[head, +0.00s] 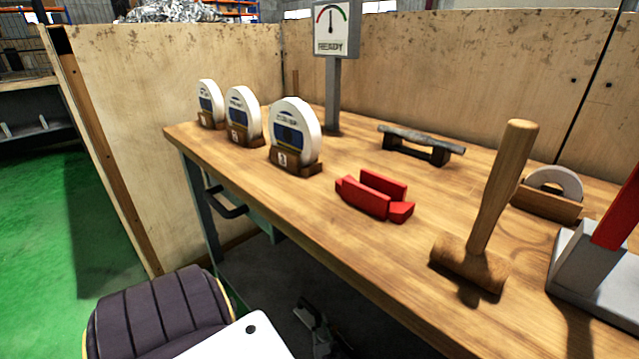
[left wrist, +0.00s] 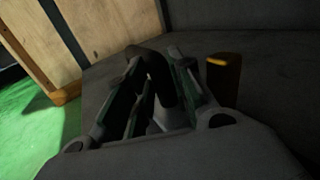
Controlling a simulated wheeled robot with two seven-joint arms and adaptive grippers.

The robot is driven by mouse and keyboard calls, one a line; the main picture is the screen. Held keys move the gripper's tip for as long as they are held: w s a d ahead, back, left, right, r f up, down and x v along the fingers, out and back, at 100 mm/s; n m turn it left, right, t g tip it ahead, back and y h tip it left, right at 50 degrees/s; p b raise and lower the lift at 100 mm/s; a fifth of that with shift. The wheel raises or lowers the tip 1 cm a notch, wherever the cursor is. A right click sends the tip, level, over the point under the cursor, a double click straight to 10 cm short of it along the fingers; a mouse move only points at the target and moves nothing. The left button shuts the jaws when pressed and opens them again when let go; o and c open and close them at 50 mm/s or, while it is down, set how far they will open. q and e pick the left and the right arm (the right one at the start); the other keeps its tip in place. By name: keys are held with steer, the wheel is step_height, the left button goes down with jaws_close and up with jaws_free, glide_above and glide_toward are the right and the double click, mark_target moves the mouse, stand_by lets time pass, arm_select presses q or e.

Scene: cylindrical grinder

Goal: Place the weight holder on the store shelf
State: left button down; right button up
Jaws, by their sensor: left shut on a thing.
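My left gripper (head: 316,322) shows small and in shadow below the workbench's front edge. In the left wrist view its green-edged dark fingers (left wrist: 150,95) are shut around a dark curved thing (left wrist: 160,78). This may be the weight holder, but the view is too dark to be sure. I cannot pick out the weight holder in the head view. A shelf-like bench (head: 25,72) with a dark space beneath stands at the far left; I cannot tell if it is the store shelf. My right gripper is not in view.
The wooden workbench (head: 350,245) carries several white discs in wooden stands, including one disc (head: 296,130), red blocks (head: 375,193), a mallet (head: 492,215) and a gauge sign (head: 331,28). A plywood wall (head: 165,110) stands behind. Green floor (head: 75,240) is clear at left.

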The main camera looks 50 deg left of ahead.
arm_select(q)
steer(key=shift+f, duration=0.45)
steer(key=c, duration=1.2)
jaws_free()
